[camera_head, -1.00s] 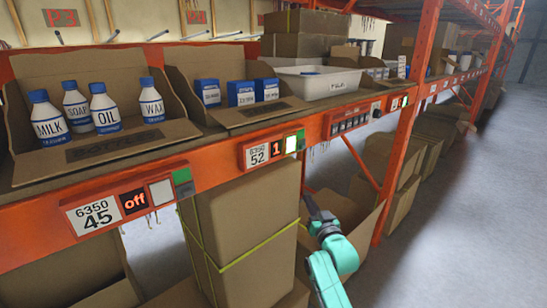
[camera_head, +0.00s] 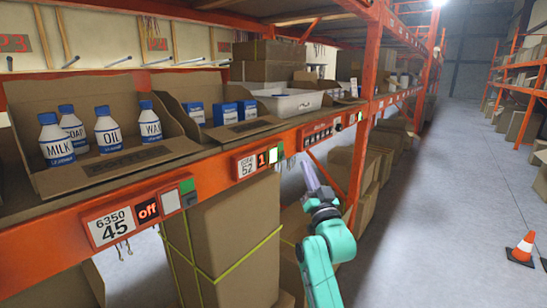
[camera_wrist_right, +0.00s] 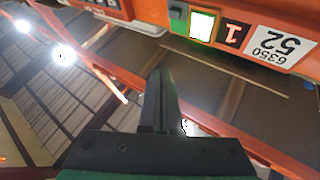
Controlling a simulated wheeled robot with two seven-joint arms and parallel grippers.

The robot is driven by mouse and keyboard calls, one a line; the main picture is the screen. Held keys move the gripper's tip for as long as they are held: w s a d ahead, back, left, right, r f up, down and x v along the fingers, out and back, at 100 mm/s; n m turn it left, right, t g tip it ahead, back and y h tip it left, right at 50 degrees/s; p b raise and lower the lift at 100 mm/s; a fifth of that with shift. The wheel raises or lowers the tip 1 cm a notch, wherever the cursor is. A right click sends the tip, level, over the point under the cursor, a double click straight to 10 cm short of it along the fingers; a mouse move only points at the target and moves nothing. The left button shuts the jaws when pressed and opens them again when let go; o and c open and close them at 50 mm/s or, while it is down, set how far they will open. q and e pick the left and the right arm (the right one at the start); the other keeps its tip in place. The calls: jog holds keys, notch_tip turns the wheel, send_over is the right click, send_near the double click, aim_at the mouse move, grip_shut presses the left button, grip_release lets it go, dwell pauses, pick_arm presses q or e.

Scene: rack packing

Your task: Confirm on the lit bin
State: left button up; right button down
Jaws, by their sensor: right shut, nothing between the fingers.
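The lit bin is 6350 52, holding several blue-and-white boxes (camera_head: 225,112). Its label (camera_head: 245,165), red "1" display (camera_head: 262,160) and bright button (camera_head: 274,154) sit on the orange rail. In the right wrist view the lit button (camera_wrist_right: 201,26) glows white with a green edge, beside the "1" display (camera_wrist_right: 233,36) and the upside-down label (camera_wrist_right: 280,46). My right gripper (camera_head: 310,166) is shut and empty, pointing up, right of the button in the head view. In the wrist view its fingers (camera_wrist_right: 160,88) are below the button, apart from it. My left gripper is out of view.
Bin 45 holds several white bottles (camera_head: 107,130); its display (camera_head: 147,210) reads "off". An orange rack post (camera_head: 364,115) stands right of my right arm. A tall strapped carton (camera_head: 230,235) stands below the rail. The aisle floor (camera_head: 450,220) is clear apart from a traffic cone (camera_head: 522,250).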

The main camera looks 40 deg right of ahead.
send_near(276, 152)
jog(key=x, duration=0.5)
jog(key=shift+s+d+r, duration=0.2)
jog(key=shift+d+r, duration=0.05)
jog(key=shift+d, duration=0.2)
dwell(1.4)
jog(key=shift+w+a, duration=0.15)
jog(key=shift+w, duration=0.25)
jog(key=shift+w+a+b, duration=0.1)
jog(key=shift+w+b, duration=0.2)
jog(key=shift+w, duration=0.05)
dwell(0.6)
jog(key=shift+s+d, duration=0.25)
jog(key=shift+s, duration=0.55)
jog(key=s, duration=0.2)
jog(key=s+d+p, duration=0.1)
jog(key=s, duration=0.1)
jog(key=shift+s+d, duration=0.2)
jog(key=shift+s, duration=0.15)
